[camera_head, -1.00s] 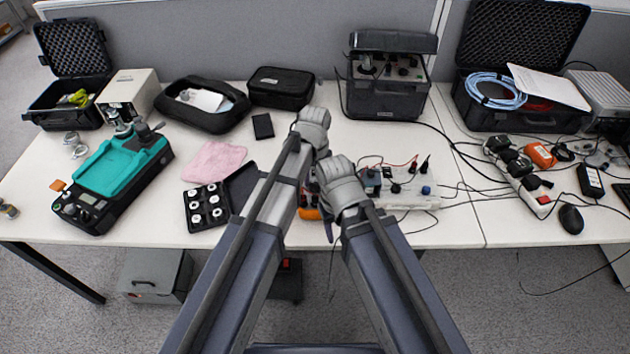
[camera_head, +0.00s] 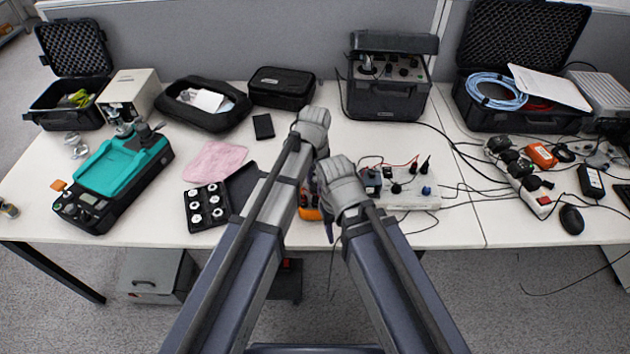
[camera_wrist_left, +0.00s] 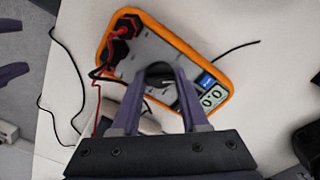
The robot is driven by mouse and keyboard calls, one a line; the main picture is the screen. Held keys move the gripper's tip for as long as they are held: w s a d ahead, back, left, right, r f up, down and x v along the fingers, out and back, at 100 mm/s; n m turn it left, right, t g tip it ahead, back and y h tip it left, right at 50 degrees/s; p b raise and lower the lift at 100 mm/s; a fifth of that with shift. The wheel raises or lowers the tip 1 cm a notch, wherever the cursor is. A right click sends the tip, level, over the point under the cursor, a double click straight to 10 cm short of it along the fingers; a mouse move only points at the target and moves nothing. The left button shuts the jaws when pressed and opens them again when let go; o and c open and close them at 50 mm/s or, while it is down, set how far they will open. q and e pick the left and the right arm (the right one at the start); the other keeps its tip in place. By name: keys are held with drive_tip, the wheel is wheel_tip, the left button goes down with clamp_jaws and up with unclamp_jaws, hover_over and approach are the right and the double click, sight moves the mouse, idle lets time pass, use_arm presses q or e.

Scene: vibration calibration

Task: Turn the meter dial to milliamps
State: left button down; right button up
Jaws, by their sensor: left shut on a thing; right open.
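The meter (camera_wrist_left: 150,45) has an orange rim and a grey face and lies on the table. Its round black dial (camera_wrist_left: 160,71) shows between the fingers of my left gripper (camera_wrist_left: 159,80), which is shut on it. The dial's pointer and markings are too small to read. A small display (camera_wrist_left: 212,98) is on the meter's right side. In the head view, only an orange part of the meter (camera_head: 311,213) shows, between my arms. There my left gripper (camera_head: 316,142) is seen from behind, its fingertips hidden. My right gripper (camera_head: 341,188) is open beside the meter.
Red and black plugs (camera_wrist_left: 124,30) sit in the meter, with leads running off. A white board with leads (camera_head: 410,195) is right of my right gripper. A black tray of white round parts (camera_head: 206,208) and a pink cloth (camera_head: 214,161) lie left.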

sight(315, 184)
idle(0.3)
use_arm(q)
drive_tip(key=shift+c, duration=2.1)
unclamp_jaws()
drive_tip(key=shift+r, duration=0.1)
wheel_tip(315, 184, up, 8)
drive_tip(key=p, duration=0.8)
drive_tip(key=shift+f, duration=0.2)
